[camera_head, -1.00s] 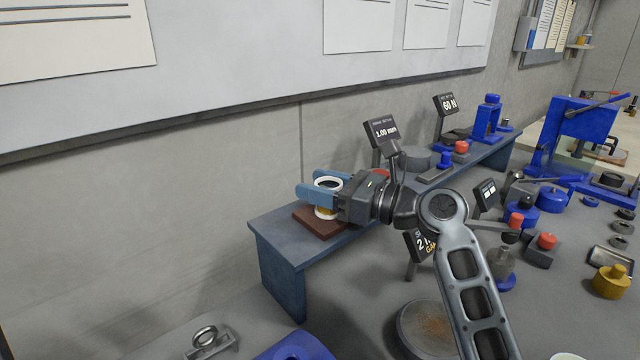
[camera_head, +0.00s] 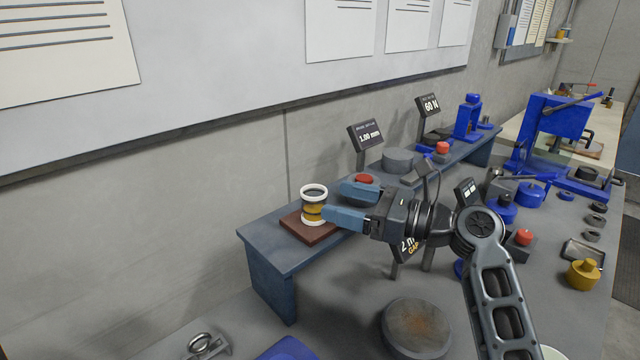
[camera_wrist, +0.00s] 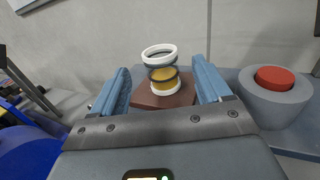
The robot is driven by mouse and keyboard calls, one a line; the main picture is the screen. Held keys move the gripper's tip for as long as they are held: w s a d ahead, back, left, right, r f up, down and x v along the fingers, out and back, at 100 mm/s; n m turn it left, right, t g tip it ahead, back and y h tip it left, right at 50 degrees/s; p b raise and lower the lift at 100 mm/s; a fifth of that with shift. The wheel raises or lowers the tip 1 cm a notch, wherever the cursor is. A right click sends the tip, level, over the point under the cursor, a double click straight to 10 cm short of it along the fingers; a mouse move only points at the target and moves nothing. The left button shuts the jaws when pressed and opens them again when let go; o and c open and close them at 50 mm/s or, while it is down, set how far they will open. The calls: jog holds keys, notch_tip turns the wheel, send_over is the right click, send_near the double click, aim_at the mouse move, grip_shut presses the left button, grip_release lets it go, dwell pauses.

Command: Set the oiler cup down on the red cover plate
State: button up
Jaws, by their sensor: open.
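The oiler cup (camera_head: 314,194), with white rings at top and bottom and amber oil in a clear body, stands upright on a square reddish-brown plate (camera_head: 298,231), the only plate of a red tone that I see. The plate lies on the blue-grey raised shelf. My gripper (camera_head: 335,200) is open and empty, just to the right of the cup, its blue fingers pointing at it. In the wrist view the cup (camera_wrist: 162,76) shows beyond and between the two spread fingers, on the plate (camera_wrist: 150,99). The plate's near edge is partly hidden by the gripper.
A grey round base with a red button (camera_wrist: 274,78) stands close to the right of the fingers. Behind my gripper is a tilted display (camera_head: 366,135). A round grey disc (camera_head: 417,328) lies on the bench below my arm. The shelf's left end is clear.

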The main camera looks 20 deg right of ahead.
jog(key=p+v, duration=0.1)
jog(key=v, duration=0.3)
dwell(0.6)
